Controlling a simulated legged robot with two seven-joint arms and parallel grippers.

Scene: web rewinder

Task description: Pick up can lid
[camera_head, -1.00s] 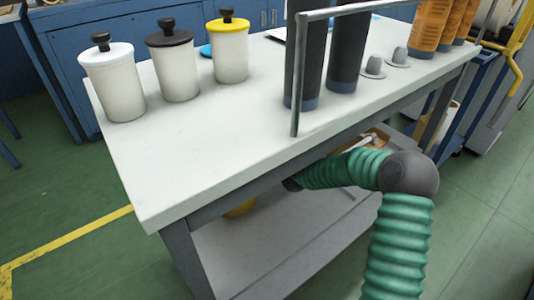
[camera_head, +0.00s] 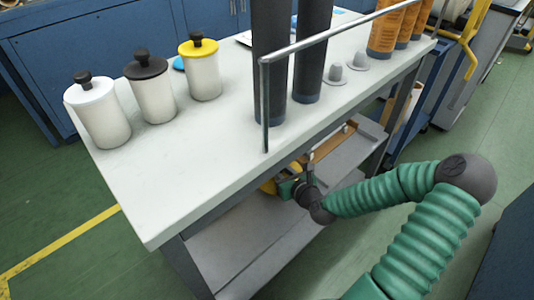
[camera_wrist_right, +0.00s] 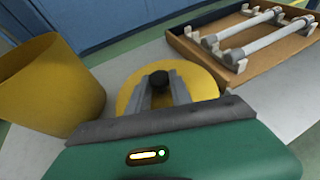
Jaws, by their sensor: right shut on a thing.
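In the right wrist view my right gripper (camera_wrist_right: 161,92) is shut on the black knob (camera_wrist_right: 159,78) of a round yellow can lid (camera_wrist_right: 205,84). Its two grey fingers stand on either side of the knob. In the head view my right gripper (camera_head: 287,188) is under the tabletop, over the lower shelf (camera_head: 235,250), with a bit of yellow beside it. An open yellow container (camera_wrist_right: 50,85) stands left of the lid in the wrist view. I cannot tell whether the lid touches the shelf. My left gripper is not in view.
Lidded cans with white (camera_head: 90,92), black (camera_head: 146,68) and yellow (camera_head: 198,47) lids stand on the white table (camera_head: 190,160). A metal rail (camera_head: 330,33) and dark cylinders (camera_head: 270,70) stand near its front edge. A wooden tray with rods (camera_wrist_right: 275,62) lies right of the lid.

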